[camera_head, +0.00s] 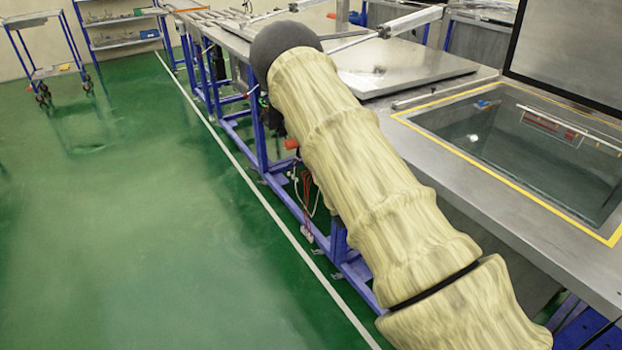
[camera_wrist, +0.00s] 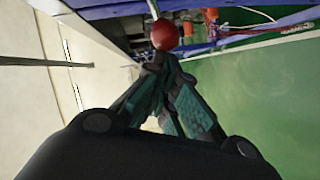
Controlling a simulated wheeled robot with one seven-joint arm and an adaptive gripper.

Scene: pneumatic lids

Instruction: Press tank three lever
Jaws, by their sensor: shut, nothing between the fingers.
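A red ball knob (camera_wrist: 165,34), apparently the end of a lever, shows in the wrist view just beyond my fingertips. My gripper (camera_wrist: 165,68) is shut and empty, its teal-padded fingers pointing at the knob. I cannot tell whether they touch it. In the head view my sleeved arm hides the gripper and most of the tank fronts. A small orange-red part (camera_head: 291,144) shows beside the arm at the tank line's front. Whether it is a lever knob, and which tank is number three, I cannot tell.
An open tank (camera_head: 470,158) with yellow edging and a raised dark lid (camera_head: 570,45) stands at right. A flat metal lid (camera_head: 400,72) lies behind my arm. Blue frame legs (camera_head: 262,135) run along the line. The green floor (camera_head: 130,220) at left is clear; a cart (camera_head: 45,70) stands far back.

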